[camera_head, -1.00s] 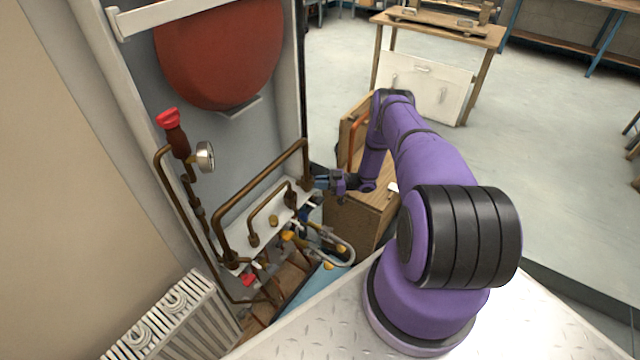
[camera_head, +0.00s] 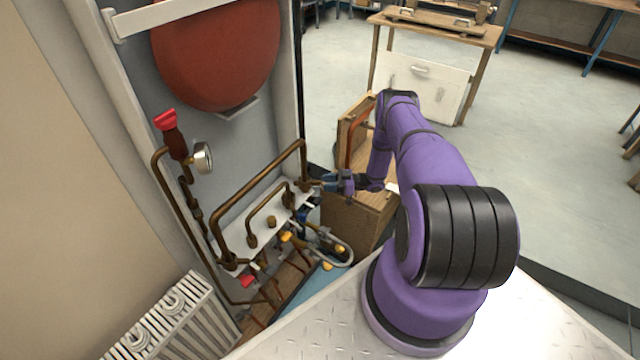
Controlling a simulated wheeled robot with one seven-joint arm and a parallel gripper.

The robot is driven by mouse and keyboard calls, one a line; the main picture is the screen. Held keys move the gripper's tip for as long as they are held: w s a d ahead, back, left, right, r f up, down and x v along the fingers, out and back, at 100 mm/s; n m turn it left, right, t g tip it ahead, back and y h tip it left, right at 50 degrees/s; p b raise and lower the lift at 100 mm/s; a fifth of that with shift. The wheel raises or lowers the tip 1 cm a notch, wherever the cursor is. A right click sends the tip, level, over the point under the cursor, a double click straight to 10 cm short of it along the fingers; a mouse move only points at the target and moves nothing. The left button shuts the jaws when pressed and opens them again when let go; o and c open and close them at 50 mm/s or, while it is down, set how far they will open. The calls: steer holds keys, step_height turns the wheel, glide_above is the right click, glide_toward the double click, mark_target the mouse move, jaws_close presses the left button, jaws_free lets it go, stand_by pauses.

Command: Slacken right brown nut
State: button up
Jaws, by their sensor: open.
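The brown pipework stands on a white manifold plate (camera_head: 238,246) inside the booth. The right brown nut (camera_head: 304,186) is at the foot of the large brown pipe (camera_head: 262,182), at the plate's right end. A smaller brown pipe arch (camera_head: 268,207) stands in front of it with its own nuts. My gripper (camera_head: 324,184) is open and points left, its fingertips close beside the right nut. At this size I cannot tell whether the fingers touch or straddle the nut.
Valves and a looped grey hose (camera_head: 335,250) hang below the plate. A wooden cabinet (camera_head: 352,212) stands right of the pipes, under my arm. A red tank (camera_head: 215,50), a gauge (camera_head: 203,158) and a radiator (camera_head: 165,318) are nearby. Open floor lies to the right.

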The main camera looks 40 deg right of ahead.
steer(key=v, duration=0.6)
steer(key=shift+s+d, duration=0.25)
steer(key=shift+d, duration=0.05)
